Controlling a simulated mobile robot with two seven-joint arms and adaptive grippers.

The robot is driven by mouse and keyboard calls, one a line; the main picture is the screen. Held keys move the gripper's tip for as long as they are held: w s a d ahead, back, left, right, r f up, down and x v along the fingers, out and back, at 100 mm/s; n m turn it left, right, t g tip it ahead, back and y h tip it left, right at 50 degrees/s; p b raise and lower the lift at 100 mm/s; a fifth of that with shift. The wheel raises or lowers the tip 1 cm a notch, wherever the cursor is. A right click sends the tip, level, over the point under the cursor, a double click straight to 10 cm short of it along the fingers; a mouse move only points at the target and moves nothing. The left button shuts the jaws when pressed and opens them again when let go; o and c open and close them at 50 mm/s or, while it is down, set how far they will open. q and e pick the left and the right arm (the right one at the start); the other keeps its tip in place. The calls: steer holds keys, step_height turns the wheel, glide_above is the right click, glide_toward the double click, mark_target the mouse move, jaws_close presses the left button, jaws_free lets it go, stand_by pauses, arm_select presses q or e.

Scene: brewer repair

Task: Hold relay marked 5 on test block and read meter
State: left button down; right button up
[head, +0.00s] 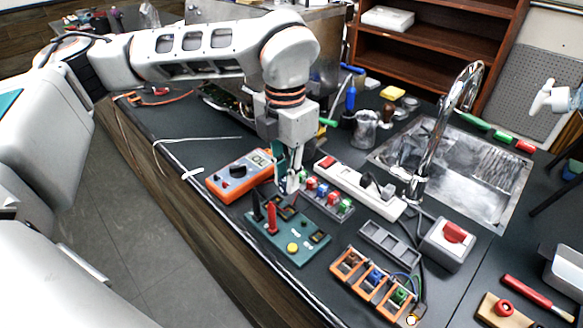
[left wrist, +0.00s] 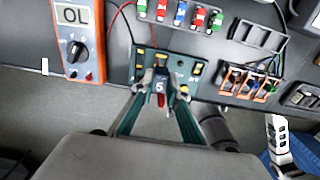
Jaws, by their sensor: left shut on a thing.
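My left gripper (head: 289,183) points down over the green test block (head: 303,252). In the left wrist view its fingers (left wrist: 160,90) are shut on a small dark relay (left wrist: 160,86) with a white mark that looks like a 5. The relay is over the test block (left wrist: 183,68), near its probes; I cannot tell whether it touches the contacts. The orange meter (head: 228,184) lies left of the block. In the left wrist view the meter's display (left wrist: 73,15) reads OL. My right gripper is not in view.
A strip of coloured relays (head: 328,200) and a white power strip (head: 352,187) lie behind the block. An orange-framed relay bank (head: 350,268) and an empty grey rack (head: 389,243) are to the right. A sink (head: 485,175) with a tall tap is further back.

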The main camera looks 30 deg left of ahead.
mark_target(287, 195)
arm_select(q)
steer(key=shift+f+b, duration=1.8)
steer(key=shift+f, duration=1)
steer(key=shift+f, duration=0.1)
steer(key=shift+f, duration=0.6)
stand_by(0.4)
stand_by(1.4)
steer(key=c, duration=1.9)
jaws_free()
